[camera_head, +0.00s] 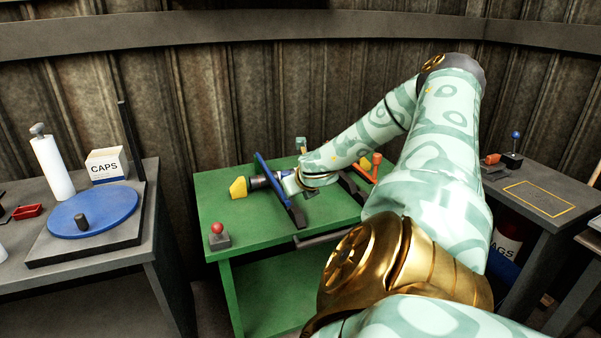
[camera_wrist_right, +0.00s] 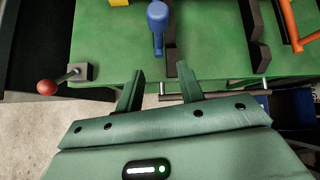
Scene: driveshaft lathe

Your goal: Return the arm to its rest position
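My right arm, pale green with gold joints, comes in from the lower right in the head view and bends over the green table (camera_head: 235,235). Its hand end is near the blue bar (camera_head: 266,177) of the lathe fixture, and the fingertips are hard to make out there. In the right wrist view my right gripper (camera_wrist_right: 158,80) has its two dark green fingers apart, with nothing between them. Beyond the fingers are the table edge, a blue rod end (camera_wrist_right: 157,18) and dark rails (camera_wrist_right: 252,35). My left gripper is not in view.
A red ball-topped lever (camera_head: 217,234) stands at the table's front left, with a yellow block (camera_head: 238,187) behind it. An orange part (camera_head: 376,163) is at the right. A left bench holds a blue turntable (camera_head: 110,212) and a CAPS box (camera_head: 104,166). A grey bench (camera_head: 525,222) is at right.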

